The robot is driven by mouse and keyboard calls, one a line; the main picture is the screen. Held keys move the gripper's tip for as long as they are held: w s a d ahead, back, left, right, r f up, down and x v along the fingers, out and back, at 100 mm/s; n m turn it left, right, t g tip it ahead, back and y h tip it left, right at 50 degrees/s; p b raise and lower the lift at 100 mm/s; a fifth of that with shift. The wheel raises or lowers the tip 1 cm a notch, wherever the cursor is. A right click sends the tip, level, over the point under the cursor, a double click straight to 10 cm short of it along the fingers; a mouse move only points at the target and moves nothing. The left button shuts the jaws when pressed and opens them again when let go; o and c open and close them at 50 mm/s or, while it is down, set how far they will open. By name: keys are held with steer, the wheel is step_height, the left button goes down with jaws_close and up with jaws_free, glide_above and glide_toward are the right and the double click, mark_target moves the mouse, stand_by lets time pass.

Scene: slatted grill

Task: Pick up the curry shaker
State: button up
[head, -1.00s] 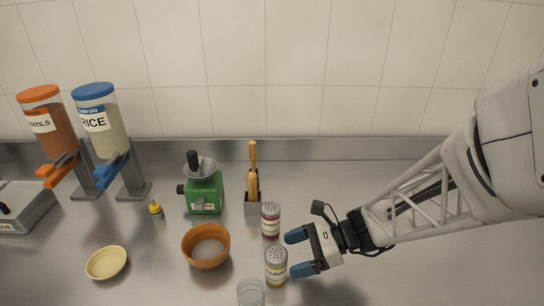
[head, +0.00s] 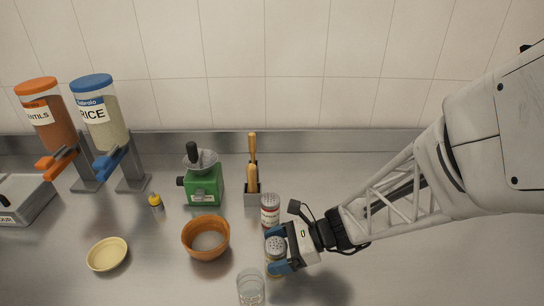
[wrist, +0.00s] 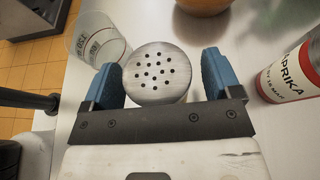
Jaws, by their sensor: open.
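The curry shaker (head: 275,254) stands upright on the steel counter, with a perforated metal lid and a yellowish body. My gripper (head: 276,249) is at it, with one blue finger on the far side and one on the near side. In the wrist view, the shaker's round lid (wrist: 158,73) lies between the two blue fingers of my gripper (wrist: 162,80). The jaws are open around it, with a small gap visible at the right finger; contact at the left finger is hard to tell. The shaker's label is mostly hidden in the head view.
A paprika shaker (head: 270,211) stands just behind, close to the far finger; it also shows in the wrist view (wrist: 293,77). A clear glass (head: 251,287) stands in front. An orange bowl (head: 206,238) is to the left. The counter at right is clear.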

mark_target(278, 247)
stand_by(0.4)
steer(key=c, duration=1.1)
steer(key=shift+o, duration=0.2)
steer(key=shift+r, duration=0.15)
steer(key=shift+r, duration=0.5)
steer(key=shift+s+d+r, duration=0.1)
steer(key=shift+s+r, duration=0.1)
steer(key=shift+r, duration=0.4)
steer(key=shift+s+d+r, duration=0.1)
steer(key=shift+s+r, duration=0.1)
steer(key=shift+r, duration=0.4)
steer(key=s+d, duration=0.3)
steer(key=s, duration=0.4)
steer(key=s+d+r, duration=0.1)
steer(key=s+d, duration=0.1)
steer(key=s, duration=0.5)
steer(key=shift+d+r, duration=0.15)
steer(key=shift+d, duration=0.25)
steer(key=shift+r, duration=0.15)
step_height(278, 247, up, 7)
